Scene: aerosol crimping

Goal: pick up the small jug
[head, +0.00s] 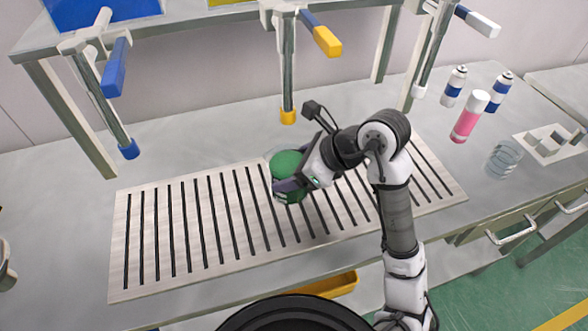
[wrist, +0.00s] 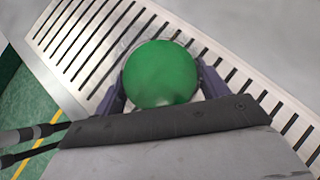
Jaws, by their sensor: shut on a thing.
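The small jug (head: 285,162) looks clear-walled with a green content. It is at the middle of the slatted grate (head: 150,275) in the head view. In the wrist view the jug (wrist: 160,74) is seen from above as a round green surface with a faint pale rim. My gripper (head: 289,187) is shut on it, with one dark finger on each side. The wrist view also shows my gripper (wrist: 163,88) around it. The jug looks upright. Its underside is hidden, so I cannot tell whether it touches the grate.
A lever with a yellow handle (head: 327,42) and yellow tip hangs just behind the jug; levers with blue (head: 114,68) and white (head: 484,26) handles flank it. A pink can (head: 464,122), blue-and-white cans (head: 454,88) and a clear container (head: 504,158) stand right. The grate's left is clear.

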